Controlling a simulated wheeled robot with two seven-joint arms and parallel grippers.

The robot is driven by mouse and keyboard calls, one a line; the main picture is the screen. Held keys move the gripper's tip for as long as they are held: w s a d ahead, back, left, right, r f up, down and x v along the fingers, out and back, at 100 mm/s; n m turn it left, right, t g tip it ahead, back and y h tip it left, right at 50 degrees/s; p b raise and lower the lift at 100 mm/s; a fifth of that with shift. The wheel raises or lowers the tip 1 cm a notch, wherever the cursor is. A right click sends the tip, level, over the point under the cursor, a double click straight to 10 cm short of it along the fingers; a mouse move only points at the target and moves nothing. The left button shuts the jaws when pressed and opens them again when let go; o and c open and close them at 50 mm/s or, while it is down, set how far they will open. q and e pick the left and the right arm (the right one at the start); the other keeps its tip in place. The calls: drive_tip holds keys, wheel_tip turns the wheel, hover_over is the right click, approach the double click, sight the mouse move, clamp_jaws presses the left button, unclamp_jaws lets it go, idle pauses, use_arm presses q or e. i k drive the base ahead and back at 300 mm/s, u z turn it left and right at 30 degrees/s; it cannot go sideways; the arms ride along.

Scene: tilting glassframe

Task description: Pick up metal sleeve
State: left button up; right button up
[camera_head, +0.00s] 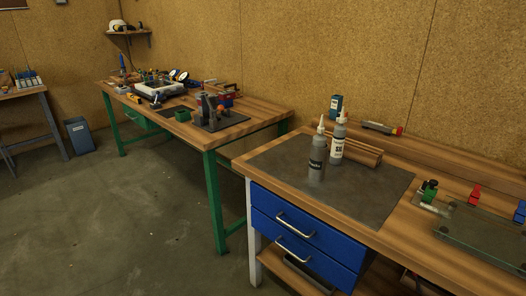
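I cannot pick out the metal sleeve with certainty. On the far green-legged bench (262,110), a dark plate (232,119) holds small upright grey and reddish-brown pieces (203,105); they are too small to tell whether one is a sleeve. Neither of my grippers shows in the head view.
The near bench (400,238) has blue drawers (305,238), a dark mat (365,198), two bottles (317,158), wooden rolls (360,152) and a glass pane (485,235) with coloured clamps (429,192). A blue bin (80,136) stands on the floor at left. Open floor lies front left.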

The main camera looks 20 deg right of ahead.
sight(318, 157)
drive_tip(key=z, duration=0.1)
drive_tip(key=i, duration=0.9)
drive_tip(key=z, duration=0.55)
